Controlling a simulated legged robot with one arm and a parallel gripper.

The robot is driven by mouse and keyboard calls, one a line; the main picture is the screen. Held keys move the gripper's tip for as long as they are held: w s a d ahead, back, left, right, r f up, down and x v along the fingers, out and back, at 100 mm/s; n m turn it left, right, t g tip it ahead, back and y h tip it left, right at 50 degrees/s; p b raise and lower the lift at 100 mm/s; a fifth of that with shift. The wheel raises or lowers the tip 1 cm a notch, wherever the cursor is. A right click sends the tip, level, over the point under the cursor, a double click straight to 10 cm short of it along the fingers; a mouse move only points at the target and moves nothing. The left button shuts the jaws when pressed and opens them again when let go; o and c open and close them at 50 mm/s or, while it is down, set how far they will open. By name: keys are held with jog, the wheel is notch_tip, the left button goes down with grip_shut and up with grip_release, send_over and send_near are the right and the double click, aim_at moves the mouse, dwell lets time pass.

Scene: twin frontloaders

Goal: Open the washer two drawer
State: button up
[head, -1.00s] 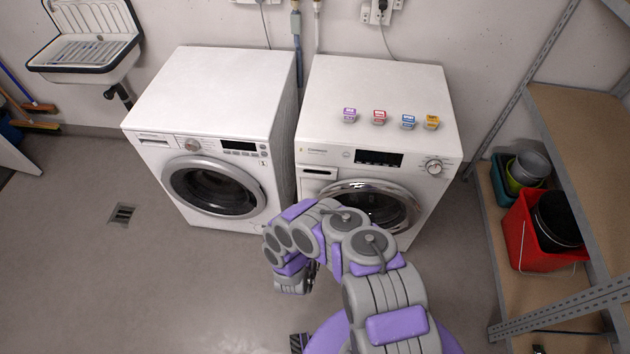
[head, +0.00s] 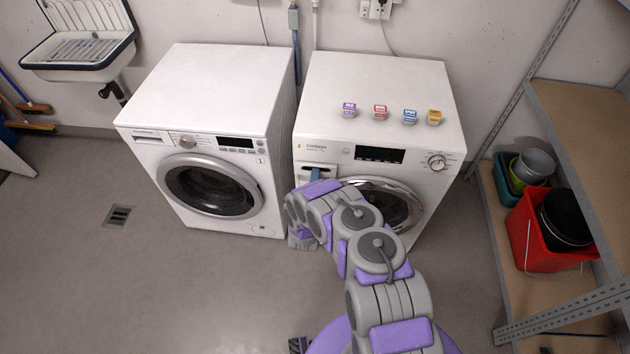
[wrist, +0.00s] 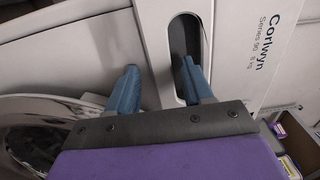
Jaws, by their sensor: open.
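The right washer (head: 378,100) is white, with its detergent drawer (wrist: 154,40) at the upper left of its front, beside the "Corlwyn Series 90" lettering. The drawer looks closed. Its dark oval handle recess (wrist: 184,35) shows in the wrist view, and as a dark slot (head: 319,166) in the head view. My gripper (wrist: 160,88) is open, with two blue fingers. Contact cannot be told. In the head view a blue finger (head: 316,175) shows just below the slot; my arm hides the rest.
The left washer (head: 215,90) stands beside it with a narrow gap. Several small coloured tubs (head: 380,112) sit on the right washer's top. A shelf rack (head: 570,140) with a red bucket (head: 535,235) stands at the right. The floor (head: 100,270) at the left is clear.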

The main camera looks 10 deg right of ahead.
jog(key=shift+c, duration=0.5)
grip_shut()
jog(key=shift+s, duration=0.1)
